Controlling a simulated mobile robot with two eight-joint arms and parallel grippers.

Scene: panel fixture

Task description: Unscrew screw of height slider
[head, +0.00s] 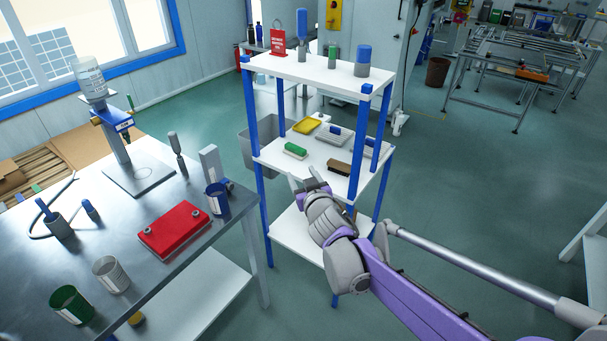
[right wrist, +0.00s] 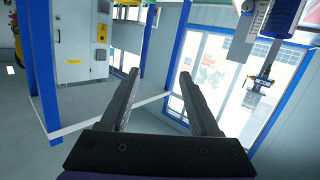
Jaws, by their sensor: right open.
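A stand with an upright post on a metal base plate (head: 140,176) is at the back left of the workbench. A blue sliding bracket (head: 112,119) with a white label, apparently the height slider, sits high on the post. A clear bottle (head: 90,80) stands above it. I cannot clearly make out its screw. The bracket seems to show small in the right wrist view (right wrist: 259,84). My right gripper (head: 308,184) is open and empty in front of the shelf rack, well right of the stand. Its two fingers (right wrist: 160,73) are apart in the right wrist view.
The metal workbench (head: 125,232) holds a red box (head: 173,228), a blue cup (head: 217,199), a grey can (head: 111,274) and a green can (head: 71,304). A white shelf rack with blue posts (head: 250,110) stands beside my right gripper. Floor shows between bench and rack.

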